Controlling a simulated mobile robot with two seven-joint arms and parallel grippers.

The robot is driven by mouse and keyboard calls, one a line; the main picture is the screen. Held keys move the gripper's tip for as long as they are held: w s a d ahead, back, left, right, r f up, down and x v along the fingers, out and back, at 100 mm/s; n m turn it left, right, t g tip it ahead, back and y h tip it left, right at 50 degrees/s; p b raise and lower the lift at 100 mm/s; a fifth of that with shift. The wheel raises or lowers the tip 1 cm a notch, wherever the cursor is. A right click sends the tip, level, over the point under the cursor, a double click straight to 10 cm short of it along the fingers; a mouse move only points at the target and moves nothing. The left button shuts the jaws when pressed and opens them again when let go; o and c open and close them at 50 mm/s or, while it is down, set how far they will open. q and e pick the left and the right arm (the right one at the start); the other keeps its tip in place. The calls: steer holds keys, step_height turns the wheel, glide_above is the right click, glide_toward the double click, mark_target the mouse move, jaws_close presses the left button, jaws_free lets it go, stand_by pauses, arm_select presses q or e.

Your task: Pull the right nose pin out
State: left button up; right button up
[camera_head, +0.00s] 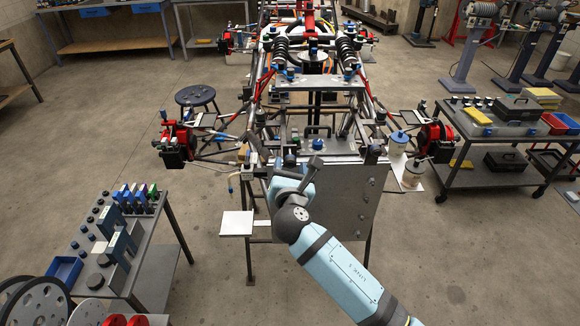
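The tube chassis (290,93) stands in the middle, its nose towards me. A large grey panel (345,205) hangs at the nose below a flat top plate. I cannot single out the right nose pin; a dark fitting (373,154) sits at the panel's upper right corner. My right arm comes in from the lower right, and its wrist covers the panel's left part. My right gripper (291,172) is at the nose's top edge, left of the panel's middle. Its fingers are too small and hidden to tell if they hold anything. My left gripper is not in view.
A tool cart (160,270) stands at the lower left, another cart (500,128) at the right. A white plate (237,223) juts out left of the nose. Red wheel hubs (178,140) flank the chassis. Open floor lies between carts and chassis.

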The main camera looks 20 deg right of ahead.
steer(key=shift+s+a+f, duration=0.1)
steer(key=shift+s+a, duration=0.05)
steer(key=shift+s, duration=0.25)
steer(key=b+v, duration=0.2)
steer(key=v, duration=1.1)
